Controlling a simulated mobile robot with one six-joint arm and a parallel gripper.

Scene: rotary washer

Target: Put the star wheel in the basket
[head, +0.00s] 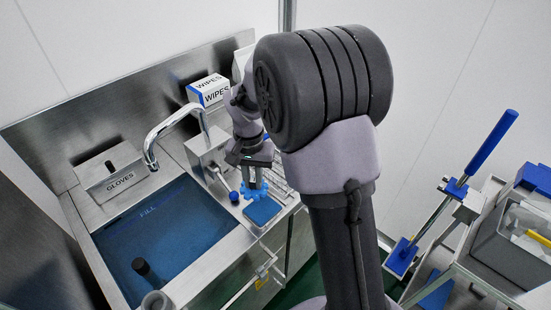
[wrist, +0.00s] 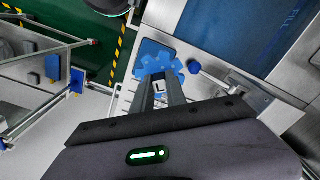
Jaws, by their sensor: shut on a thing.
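The star wheel (head: 246,190) is a bright blue toothed wheel beside the sink; it also shows in the wrist view (wrist: 150,66). My gripper (head: 257,181) points down at it, and in the wrist view the two fingers (wrist: 160,82) are shut on it. The star wheel appears over or beside a dark blue square pad (head: 263,211); I cannot tell whether they touch. A wire rack or basket (head: 279,181) lies partly hidden behind my gripper and arm. I cannot tell for certain that it is the basket.
A sink with blue water (head: 165,235) lies left, under a curved faucet (head: 170,122). A blue-knobbed lever (head: 234,197) stands close to my gripper. A cart with a grey bin (head: 500,255) is at right.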

